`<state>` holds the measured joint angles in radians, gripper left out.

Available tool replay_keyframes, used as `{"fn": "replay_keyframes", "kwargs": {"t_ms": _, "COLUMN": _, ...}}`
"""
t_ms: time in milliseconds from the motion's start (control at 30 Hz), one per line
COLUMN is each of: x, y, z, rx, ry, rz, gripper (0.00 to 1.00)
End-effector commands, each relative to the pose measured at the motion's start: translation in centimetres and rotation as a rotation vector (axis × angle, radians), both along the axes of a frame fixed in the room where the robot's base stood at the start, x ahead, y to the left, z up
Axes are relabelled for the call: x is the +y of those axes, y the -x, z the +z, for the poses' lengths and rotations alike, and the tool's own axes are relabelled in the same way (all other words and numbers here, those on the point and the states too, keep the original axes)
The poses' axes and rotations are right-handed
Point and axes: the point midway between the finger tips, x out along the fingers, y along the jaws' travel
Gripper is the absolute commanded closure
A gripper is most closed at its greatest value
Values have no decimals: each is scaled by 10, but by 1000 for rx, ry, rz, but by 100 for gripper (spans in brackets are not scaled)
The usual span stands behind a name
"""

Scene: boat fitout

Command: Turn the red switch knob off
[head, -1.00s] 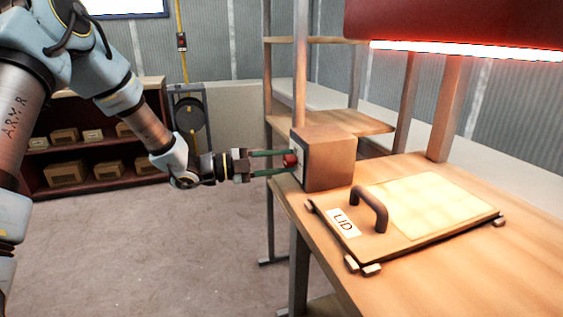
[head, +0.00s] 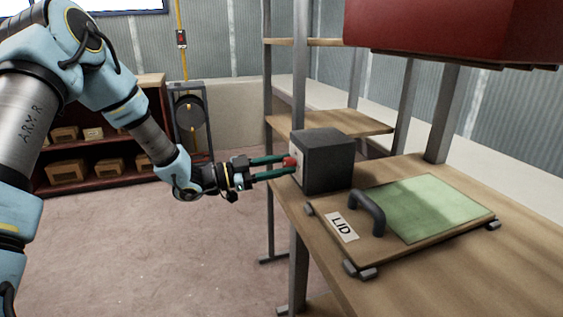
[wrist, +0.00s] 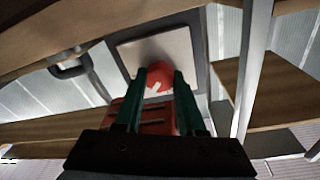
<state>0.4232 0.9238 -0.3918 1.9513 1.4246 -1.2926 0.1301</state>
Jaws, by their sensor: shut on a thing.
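The red switch knob (head: 289,162) sits on the pale front plate of a dark grey box (head: 328,163) at the back-left corner of the workbench. My gripper (head: 285,164) reaches in from the left, with its two green fingers shut on the knob. In the wrist view, the red knob (wrist: 161,75) shows between the fingertips of my gripper (wrist: 160,82), in front of the pale plate (wrist: 127,53). A white mark is visible on the knob. The fingers hide part of its sides.
A wooden lid (head: 385,246) marked LID, with a dark handle (head: 369,212) and a green panel, lies on the workbench (head: 470,275) right of the box. A red hood (head: 455,30) hangs above, its under-strip dark. Shelves with boxes (head: 65,178) stand at the back left. Open floor lies below my arm.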

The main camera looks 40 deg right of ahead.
Motion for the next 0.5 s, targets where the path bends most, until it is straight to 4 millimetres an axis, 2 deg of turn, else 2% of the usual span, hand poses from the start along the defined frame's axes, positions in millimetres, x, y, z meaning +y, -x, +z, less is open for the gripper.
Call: {"fn": "replay_keyframes", "kwargs": {"t_ms": 500, "x": 1, "y": 1, "z": 0, "rx": 445, "ry": -177, "rz": 1, "gripper": 100}}
